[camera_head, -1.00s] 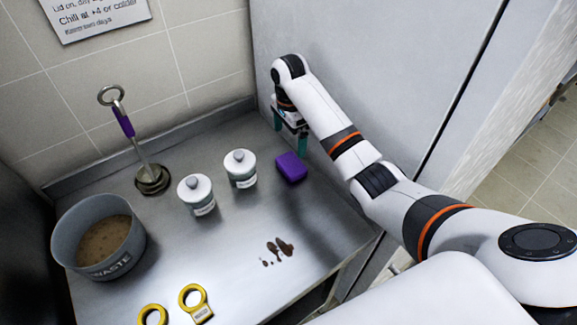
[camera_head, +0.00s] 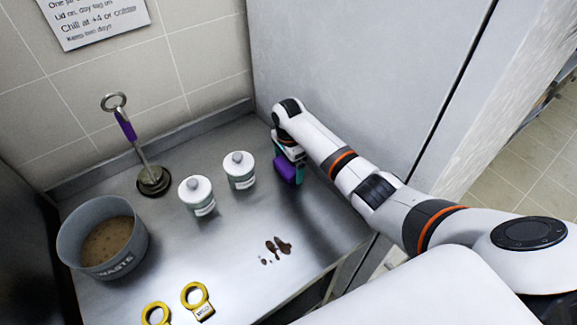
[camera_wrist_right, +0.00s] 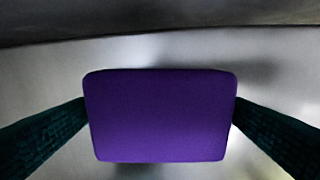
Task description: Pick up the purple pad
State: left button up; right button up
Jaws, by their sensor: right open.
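The purple pad (camera_head: 285,169) lies on the steel counter near the wall panel. My right gripper (camera_head: 289,172) is down at the pad, with its green fingers on either side of it. In the right wrist view the pad (camera_wrist_right: 160,115) fills the middle, between the two dark green fingers (camera_wrist_right: 160,125). The jaws are open; the fingertips come close to the pad's sides, and I cannot tell whether they touch it. In the head view the gripper partly hides the pad. My left gripper is not in view.
Two white lidded jars (camera_head: 197,195) (camera_head: 239,170) stand left of the pad. A grey waste tub (camera_head: 70,242), a ladle-like tool with a purple grip (camera_head: 127,130) and two yellow rings (camera_head: 195,296) are further left. Brown spots (camera_head: 277,247) mark the counter in front.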

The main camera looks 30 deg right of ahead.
jog(key=c, duration=0.9)
notch_tip(320, 180, up, 10)
jog(key=shift+r+b, duration=0.1)
jog(key=shift+b, duration=0.5)
